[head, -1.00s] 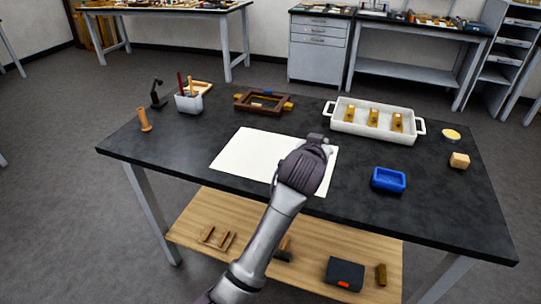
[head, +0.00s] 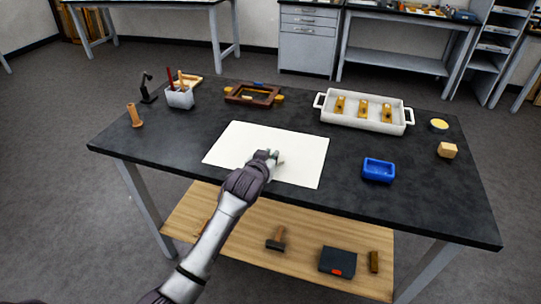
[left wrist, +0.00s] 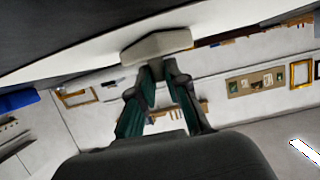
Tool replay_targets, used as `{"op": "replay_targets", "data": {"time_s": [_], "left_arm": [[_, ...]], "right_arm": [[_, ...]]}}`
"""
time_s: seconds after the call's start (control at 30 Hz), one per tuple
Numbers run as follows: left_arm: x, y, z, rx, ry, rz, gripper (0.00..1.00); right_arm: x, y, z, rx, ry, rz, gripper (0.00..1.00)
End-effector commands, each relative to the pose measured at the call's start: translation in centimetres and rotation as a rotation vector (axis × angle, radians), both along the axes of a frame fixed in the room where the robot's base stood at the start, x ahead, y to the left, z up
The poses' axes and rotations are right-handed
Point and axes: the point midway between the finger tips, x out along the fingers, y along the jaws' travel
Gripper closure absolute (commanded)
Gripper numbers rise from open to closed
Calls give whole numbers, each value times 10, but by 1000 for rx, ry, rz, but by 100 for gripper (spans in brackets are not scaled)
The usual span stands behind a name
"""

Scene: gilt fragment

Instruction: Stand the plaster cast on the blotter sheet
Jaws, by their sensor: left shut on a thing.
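The blotter sheet (head: 240,141) is a flat white sheet on the black table, left of the middle in the head view. My left gripper (head: 267,157) is over the sheet's middle in the head view. It is shut on the pale plaster cast (left wrist: 157,46), which shows at the fingertips in the left wrist view. In the head view the cast is mostly hidden and blends with the sheet. The cast looks close to the sheet; I cannot tell whether it touches. My right gripper is not in view.
A blue dish (head: 378,170) stands right of the sheet. A white tray (head: 363,122) with several brass pieces stands behind it. A wooden frame (head: 253,94) and a cup of tools (head: 180,98) stand at the back. The table's front right is clear.

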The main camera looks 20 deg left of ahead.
Motion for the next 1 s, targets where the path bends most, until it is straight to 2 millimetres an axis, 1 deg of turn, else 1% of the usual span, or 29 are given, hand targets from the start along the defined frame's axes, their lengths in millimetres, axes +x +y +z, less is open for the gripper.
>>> {"op": "replay_targets", "data": {"time_s": [0.2, 0.33, 0.37, 0.4, 0.5, 0.77, 0.83, 0.93, 1.0], "left_arm": [[0, -1, 0, 0, -1, 0, 100], [0, -1, -4, 0, 0, 0, 100], [0, 0, -3, 0, 0, 0, 80], [0, 0, -3, 0, 0, 0, 74], [0, 0, -3, 0, 0, 0, 60], [0, 0, -2, 0, 0, 0, 60], [0, 0, 1, 0, -1, 0, 60], [-9, 0, 2, 0, 1, 0, 60], [-19, 0, 6, 0, -1, -1, 60]], "right_arm": [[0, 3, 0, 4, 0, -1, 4], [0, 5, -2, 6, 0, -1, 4], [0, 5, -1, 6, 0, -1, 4], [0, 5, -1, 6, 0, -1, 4], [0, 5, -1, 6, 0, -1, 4], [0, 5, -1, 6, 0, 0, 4], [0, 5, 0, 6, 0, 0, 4], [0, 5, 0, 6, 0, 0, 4], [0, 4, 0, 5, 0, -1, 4]]}}
